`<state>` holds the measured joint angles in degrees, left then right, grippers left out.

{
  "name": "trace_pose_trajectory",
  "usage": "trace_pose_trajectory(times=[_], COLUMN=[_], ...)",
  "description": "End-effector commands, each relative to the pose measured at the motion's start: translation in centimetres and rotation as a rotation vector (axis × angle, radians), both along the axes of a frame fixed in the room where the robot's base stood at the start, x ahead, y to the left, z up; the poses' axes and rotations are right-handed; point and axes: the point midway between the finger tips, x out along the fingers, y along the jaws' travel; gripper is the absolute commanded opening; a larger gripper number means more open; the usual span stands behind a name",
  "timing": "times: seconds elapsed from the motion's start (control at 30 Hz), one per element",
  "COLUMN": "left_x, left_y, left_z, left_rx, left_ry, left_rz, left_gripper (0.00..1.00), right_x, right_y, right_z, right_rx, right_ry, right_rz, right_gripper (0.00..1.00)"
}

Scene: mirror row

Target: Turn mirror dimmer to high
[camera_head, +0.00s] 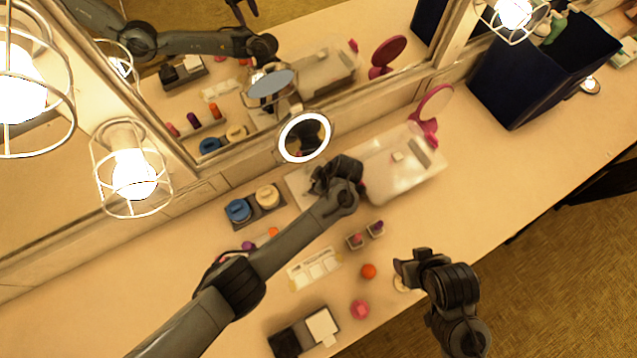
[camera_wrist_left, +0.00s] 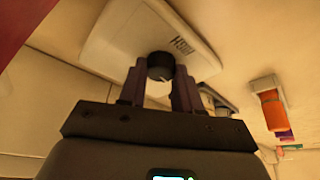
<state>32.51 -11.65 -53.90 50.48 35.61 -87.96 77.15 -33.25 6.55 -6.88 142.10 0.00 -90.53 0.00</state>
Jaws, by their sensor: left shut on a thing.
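A round mirror (camera_head: 304,137) with a lit white ring stands upright against the back wall in the head view. Its pale base (camera_head: 297,183) is partly hidden behind my left gripper (camera_head: 323,178). In the left wrist view, the pale base (camera_wrist_left: 205,60) carries a round dark dimmer knob (camera_wrist_left: 160,66) and a small printed label (camera_wrist_left: 182,46). My left gripper (camera_wrist_left: 160,88) is shut on this knob, one finger at each side. The knob's setting cannot be read. My right gripper (camera_head: 412,262) hangs near the table's front edge, apart from the mirror; its opening is unclear.
A white tray (camera_head: 390,185) and a pink hand mirror (camera_head: 431,110) are right of the left gripper. Blue and cream round items (camera_head: 238,210) sit left. Small cosmetics and a black-and-white box (camera_head: 322,326) lie in front. A dark bin (camera_head: 520,85) stands far right.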

Motion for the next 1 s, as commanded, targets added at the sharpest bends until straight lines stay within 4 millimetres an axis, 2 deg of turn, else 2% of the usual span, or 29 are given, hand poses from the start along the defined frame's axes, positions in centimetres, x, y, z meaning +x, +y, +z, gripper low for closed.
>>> trace_pose_trajectory(times=[0.4,0.43,0.57,0.87,1.0], left_x=[0.03,0.02,0.02,0.01,-0.05], left_y=[-0.06,-0.07,-0.05,-0.04,-0.29], left_z=[0.09,0.09,0.07,0.08,0.84], left_rx=[-0.002,-0.002,-0.001,0.0,0.0], left_ry=[-0.001,-0.001,0.0,0.0,-0.002], left_rz=[0.006,0.006,0.005,0.005,0.004], left_gripper=[0.02,0.37,0.57,0.58,0.58], right_x=[-0.01,-0.01,-0.01,0.0,0.01], right_y=[-0.18,-0.2,-0.25,-0.21,-0.16], right_z=[0.02,0.01,0.01,0.03,0.2], right_rx=[-0.008,-0.008,-0.011,-0.009,-0.007], right_ry=[0.0,0.0,-0.001,0.0,0.0], right_rz=[0.005,0.006,0.007,0.005,0.004], right_gripper=[0.57,0.57,0.57,0.57,0.57])
